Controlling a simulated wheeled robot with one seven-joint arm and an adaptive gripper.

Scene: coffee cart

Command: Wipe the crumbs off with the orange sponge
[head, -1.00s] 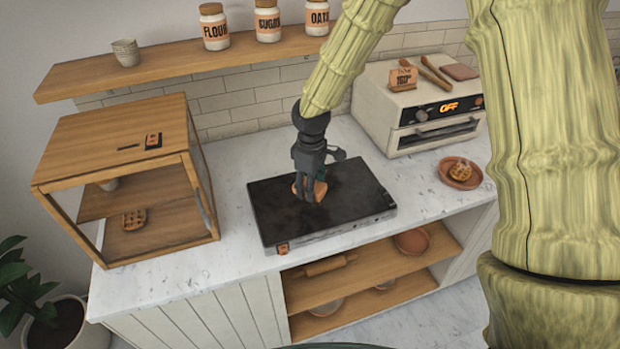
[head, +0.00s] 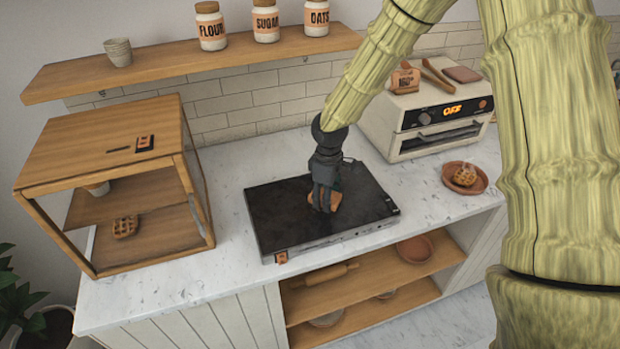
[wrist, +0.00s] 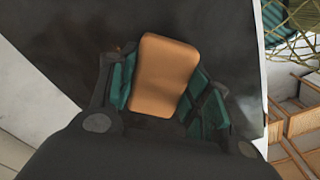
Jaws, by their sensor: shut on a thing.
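The orange sponge (wrist: 165,75) is held between the teal-padded fingers of my gripper (wrist: 172,95) in the wrist view. In the head view my gripper (head: 324,205) points down over the black flat-topped appliance (head: 285,228), and the sponge (head: 337,198) shows low between the fingers, at or just above the dark surface. I cannot tell whether it touches. A few small brownish specks (wrist: 118,48) show on the dark surface beside the sponge in the wrist view; crumbs are too small to make out in the head view.
A wooden display case (head: 110,150) stands to the left. A toaster oven (head: 425,115) stands behind to the right, with a plate holding a waffle (head: 465,177) in front of it. A shelf with jars (head: 200,58) hangs above. Bare marble counter (head: 165,285) lies front left.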

